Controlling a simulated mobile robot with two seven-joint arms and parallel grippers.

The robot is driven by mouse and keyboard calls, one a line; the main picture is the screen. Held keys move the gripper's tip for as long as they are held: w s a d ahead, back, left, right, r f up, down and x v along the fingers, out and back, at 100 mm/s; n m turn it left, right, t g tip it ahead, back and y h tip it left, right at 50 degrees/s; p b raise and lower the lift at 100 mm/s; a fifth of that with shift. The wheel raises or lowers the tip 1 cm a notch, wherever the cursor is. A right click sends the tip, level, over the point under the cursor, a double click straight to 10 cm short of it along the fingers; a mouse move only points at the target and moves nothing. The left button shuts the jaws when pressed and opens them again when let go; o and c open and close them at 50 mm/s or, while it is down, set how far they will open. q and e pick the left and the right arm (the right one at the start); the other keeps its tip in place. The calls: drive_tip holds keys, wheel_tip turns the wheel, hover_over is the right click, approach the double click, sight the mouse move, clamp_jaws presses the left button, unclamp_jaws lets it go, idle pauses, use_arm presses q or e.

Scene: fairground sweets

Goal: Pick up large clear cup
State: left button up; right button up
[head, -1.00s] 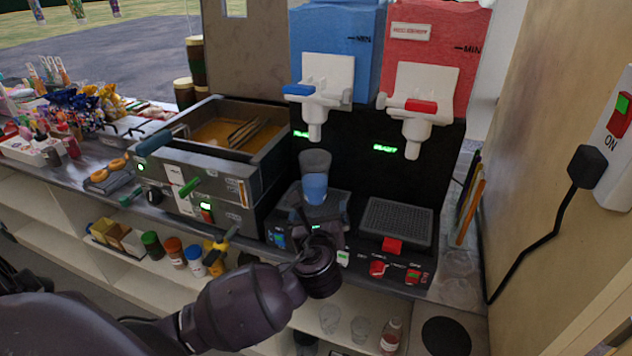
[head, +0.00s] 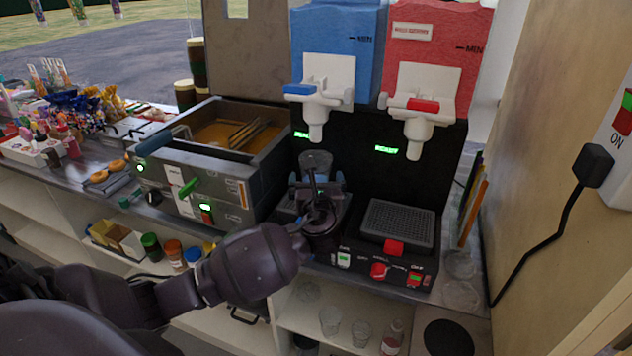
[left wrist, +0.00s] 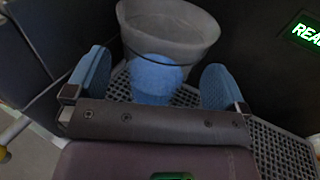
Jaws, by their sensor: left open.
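A large clear cup (head: 316,160) with blue slush in its lower part stands on the drip tray under the blue dispenser's spout. It is upright, and my gripper hides much of it in the head view. In the left wrist view the cup (left wrist: 170,32) shows from its wide rim down to the blue part. My left gripper (head: 318,188) is in front of the cup. In the left wrist view its blue finger pads (left wrist: 155,80) are spread wide, one on each side of the cup's blue lower part, with gaps visible. My right gripper is not in view.
The blue dispenser (head: 334,45) and red dispenser (head: 435,50) rise behind. A second drip tray (head: 398,222) to the right is empty. A fryer (head: 215,165) stands to the left. Other clear cups (head: 460,265) sit at the counter's right end and on the shelf below.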

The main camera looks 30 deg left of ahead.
use_arm(q)
drive_tip(key=shift+x, duration=1.45)
drive_tip(key=shift+f, duration=0.2)
drive_tip(key=c, duration=1.1)
drive_tip(key=shift+r, duration=0.15)
